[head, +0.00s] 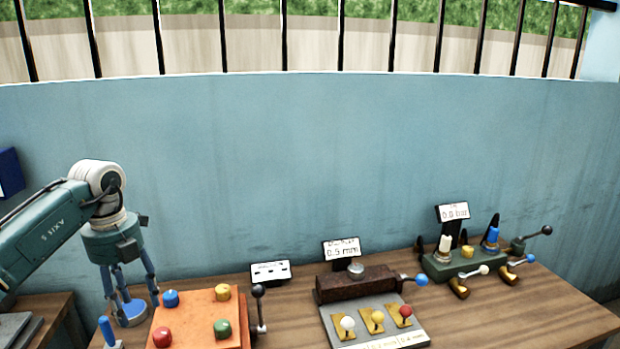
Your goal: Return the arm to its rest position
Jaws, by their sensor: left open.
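My left arm comes in from the left, and its gripper (133,296) points down at the left end of the wooden table. Its fingers are spread open. A grey cylinder with a blue top (131,314) stands directly below the fingers; I cannot tell whether they touch it. Just to the right is an orange box (195,318) with blue, yellow, red and green knobs on top. My right gripper is not in view.
A blue-handled lever (107,330) stands left of the orange box. A grey panel (372,325) with small knobs sits mid-table, and a green valve block (455,265) stands at the right. Bare tabletop (540,310) lies at the right front. A blue wall (300,170) closes the back.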

